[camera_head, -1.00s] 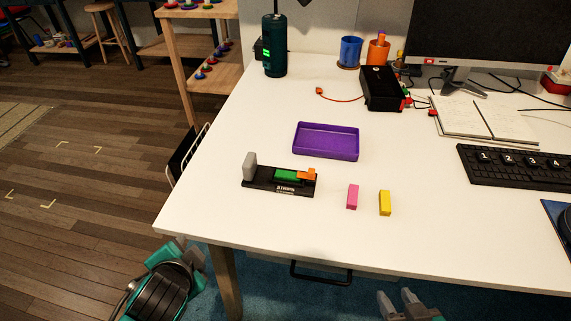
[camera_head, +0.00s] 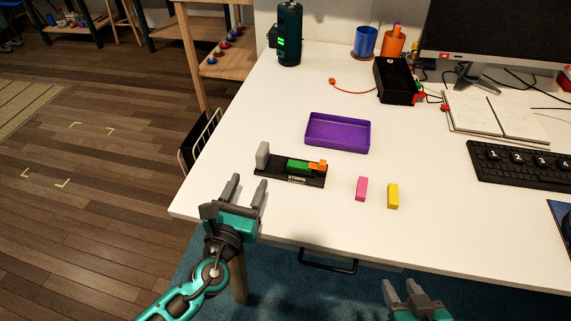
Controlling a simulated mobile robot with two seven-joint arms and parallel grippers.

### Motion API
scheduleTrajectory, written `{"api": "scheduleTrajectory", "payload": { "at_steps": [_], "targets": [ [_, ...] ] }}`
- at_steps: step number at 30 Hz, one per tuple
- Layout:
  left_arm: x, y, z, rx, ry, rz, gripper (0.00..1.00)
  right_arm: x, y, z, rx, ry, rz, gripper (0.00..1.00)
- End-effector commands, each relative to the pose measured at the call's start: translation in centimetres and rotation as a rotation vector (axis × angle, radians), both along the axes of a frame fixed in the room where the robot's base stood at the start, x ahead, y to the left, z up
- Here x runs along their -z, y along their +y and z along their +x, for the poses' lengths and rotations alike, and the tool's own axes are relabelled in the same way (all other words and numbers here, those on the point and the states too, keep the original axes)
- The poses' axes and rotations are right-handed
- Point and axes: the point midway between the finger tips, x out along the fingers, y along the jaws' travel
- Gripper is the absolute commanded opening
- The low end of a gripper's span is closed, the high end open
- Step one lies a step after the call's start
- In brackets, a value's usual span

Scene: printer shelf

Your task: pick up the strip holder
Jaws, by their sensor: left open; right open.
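The strip holder (camera_head: 312,180) is a black base lying on the white table. A grey upright block (camera_head: 263,155) stands at its left end, and green (camera_head: 298,165) and orange (camera_head: 317,165) pieces sit on its right part. My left gripper (camera_head: 248,187) is open and empty at the table's left front edge, to the lower left of the holder and apart from it. My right gripper (camera_head: 402,291) is open and empty at the bottom, in front of the table's front edge. Its lower part is cut off by the frame.
A pink block (camera_head: 361,188) and a yellow block (camera_head: 393,196) stand right of the holder. A purple tray (camera_head: 318,145) lies behind it. A keyboard (camera_head: 520,164), notebook (camera_head: 490,117) and black box (camera_head: 395,82) are farther right. The table (camera_head: 235,145) is clear left of the tray.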

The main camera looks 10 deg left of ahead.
Motion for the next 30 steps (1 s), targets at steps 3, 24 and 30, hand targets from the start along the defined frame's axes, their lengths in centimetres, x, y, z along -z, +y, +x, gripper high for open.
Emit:
{"api": "scheduleTrajectory", "payload": {
  "at_steps": [3,24,30],
  "targets": [
    [-0.2,0.0,2.5,-0.005,-0.005,-0.004,0.53,-0.2,-0.1,0.0,-0.002,-0.003,-0.002,0.43],
    [0.5,-0.2,11.0,-0.005,-0.002,-0.009,0.53,0.6,0.0,-0.2,-0.003,0.013,-0.003,0.43],
    [0.5,-0.3,11.7,-0.005,0.000,-0.009,0.53,0.4,0.2,-0.2,-0.007,0.007,0.001,0.43]
  ]
}}
